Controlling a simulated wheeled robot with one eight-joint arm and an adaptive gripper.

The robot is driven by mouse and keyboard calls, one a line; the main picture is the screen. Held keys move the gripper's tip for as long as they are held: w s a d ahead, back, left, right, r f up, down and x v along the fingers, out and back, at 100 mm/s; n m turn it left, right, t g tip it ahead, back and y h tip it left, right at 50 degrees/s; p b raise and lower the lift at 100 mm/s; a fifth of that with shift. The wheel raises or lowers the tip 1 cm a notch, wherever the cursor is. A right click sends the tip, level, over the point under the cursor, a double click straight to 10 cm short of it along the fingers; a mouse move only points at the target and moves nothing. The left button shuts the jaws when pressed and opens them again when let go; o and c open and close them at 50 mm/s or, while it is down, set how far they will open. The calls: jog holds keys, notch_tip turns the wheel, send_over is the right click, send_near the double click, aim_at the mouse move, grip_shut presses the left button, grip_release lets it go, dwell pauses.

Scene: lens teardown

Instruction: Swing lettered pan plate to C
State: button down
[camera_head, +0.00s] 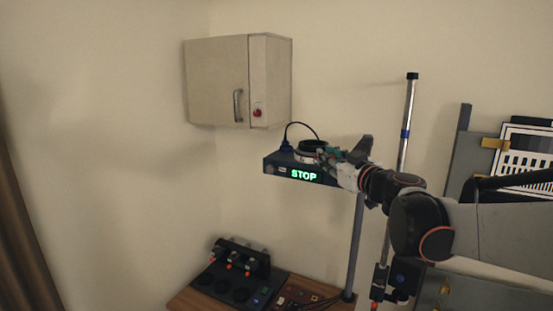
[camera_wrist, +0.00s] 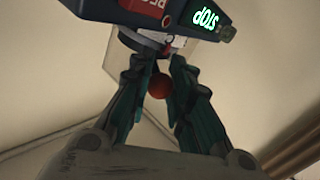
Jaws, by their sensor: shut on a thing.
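A dark unit with a green lit STOP display (camera_head: 292,170) stands on a pole, with a dark round ring (camera_head: 311,148) on top. My gripper (camera_head: 327,157) reaches it from the right, at its near right side. In the wrist view, the fingers of my gripper (camera_wrist: 160,62) close in under the unit (camera_wrist: 108,10). A red ball knob (camera_wrist: 159,86) sits between the fingers, and they are shut on this small red-knobbed part. The fingers hide most of it. I cannot make out a lettered plate or a letter C.
A beige wall cabinet (camera_head: 217,82) hangs behind, upper left. A wooden table (camera_head: 188,298) below carries a dark device (camera_head: 236,262) with red knobs. A metal rod (camera_head: 408,115) stands close behind my arm. A striped chart (camera_head: 524,160) is at right. The left side is clear.

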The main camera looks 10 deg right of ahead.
jog(key=shift+s+f, duration=0.1)
jog(key=shift+f, duration=0.1)
jog(key=c, duration=1.4)
grip_release()
jog(key=shift+s+d, duration=0.1)
jog(key=shift+c, duration=0.2)
jog(key=shift+s+r, duration=0.15)
jog(key=shift+w, duration=0.2)
